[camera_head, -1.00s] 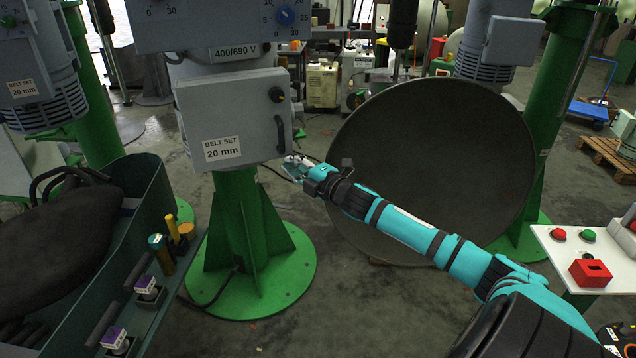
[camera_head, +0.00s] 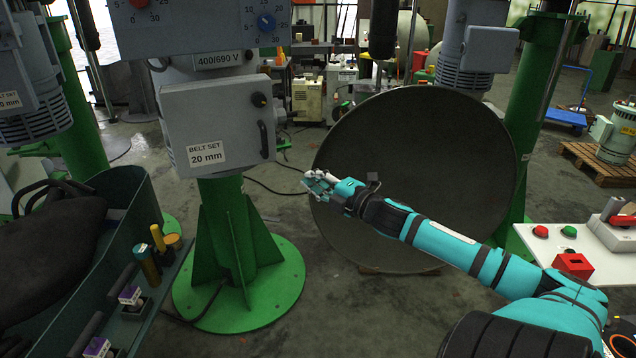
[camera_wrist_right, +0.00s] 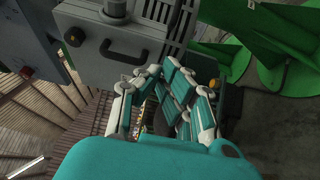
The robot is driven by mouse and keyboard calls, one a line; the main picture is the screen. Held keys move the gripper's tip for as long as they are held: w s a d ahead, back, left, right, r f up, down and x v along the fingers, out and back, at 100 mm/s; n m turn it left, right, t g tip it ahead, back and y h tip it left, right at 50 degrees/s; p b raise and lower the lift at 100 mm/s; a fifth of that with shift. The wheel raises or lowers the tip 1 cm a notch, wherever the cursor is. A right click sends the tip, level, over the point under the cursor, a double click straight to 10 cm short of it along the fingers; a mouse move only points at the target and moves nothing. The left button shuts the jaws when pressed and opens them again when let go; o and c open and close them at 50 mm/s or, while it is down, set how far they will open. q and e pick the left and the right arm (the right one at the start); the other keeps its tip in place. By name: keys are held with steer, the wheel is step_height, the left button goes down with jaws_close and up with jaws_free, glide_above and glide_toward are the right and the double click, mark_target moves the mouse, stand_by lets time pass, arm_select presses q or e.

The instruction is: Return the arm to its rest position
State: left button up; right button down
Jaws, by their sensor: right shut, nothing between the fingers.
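My right arm reaches in from the lower right in the head view. Its gripper (camera_head: 312,180) is shut and empty, in the air to the right of the grey cabinet marked "BELT SET 20 mm" (camera_head: 230,140). A gap separates it from the cabinet in this view. The gripper passes in front of the left rim of a large dark round dish (camera_head: 430,150). The right wrist view shows the gripper fingers (camera_wrist_right: 165,105) close up, with a grey box and dark handle (camera_wrist_right: 122,50) beyond them. My left gripper is not in view.
A green column base (camera_head: 280,295) stands on the floor below the cabinet. A dark green bin (camera_head: 125,215) is at the left. A white table (camera_head: 600,240) with a red box (camera_head: 572,265) and buttons is at the right. Floor is free between base and arm.

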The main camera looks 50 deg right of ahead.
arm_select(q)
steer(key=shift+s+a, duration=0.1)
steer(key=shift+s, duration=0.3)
arm_select(e)
steer(key=shift+s+d, duration=0.15)
steer(key=shift+s, duration=0.35)
